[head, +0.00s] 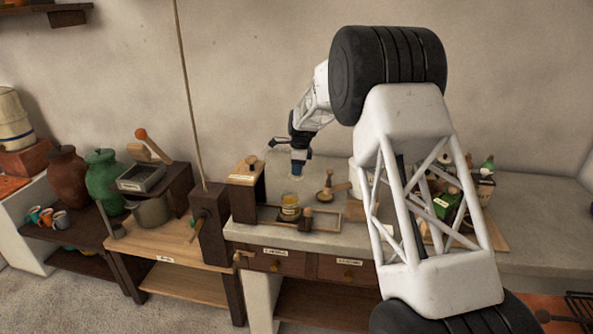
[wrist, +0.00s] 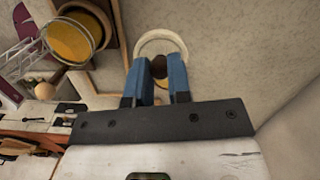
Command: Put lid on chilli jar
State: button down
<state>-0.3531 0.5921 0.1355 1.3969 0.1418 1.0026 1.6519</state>
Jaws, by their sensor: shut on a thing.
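My gripper (head: 298,170) hangs above the stone counter, fingers pointing down. In the wrist view its blue fingers (wrist: 159,64) are shut on a small brown knob at the middle of a pale-rimmed round piece (wrist: 161,34), which looks like the lid. The fingers hide part of it, and it is too small to make out in the head view. A glass jar (head: 290,200) with yellow contents stands below my gripper, slightly to the left. It appears open and uncovered. A round vessel with orange-yellow contents (wrist: 69,41), likely this jar, shows at upper left in the wrist view.
A wooden tray (head: 328,228) lies around the jar's spot at the counter front. A wooden block (head: 244,186) stands left, a small brass-coloured pestle-like item (head: 326,189) right. Crowded jars and boxes (head: 447,202) sit further right, behind my arm. The wall is close behind.

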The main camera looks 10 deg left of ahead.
dwell(0.4)
jog(key=shift+s+r, duration=0.55)
jog(key=shift+s, duration=0.15)
jog(key=s+r, duration=0.6)
jog(key=s, duration=0.4)
jog(key=shift+s+r, duration=0.15)
jog(key=shift+s, duration=0.15)
notch_tip(320, 180, down, 6)
jog(key=shift+f, duration=0.2)
dwell(0.5)
jog(key=shift+f, duration=0.2)
dwell(2.3)
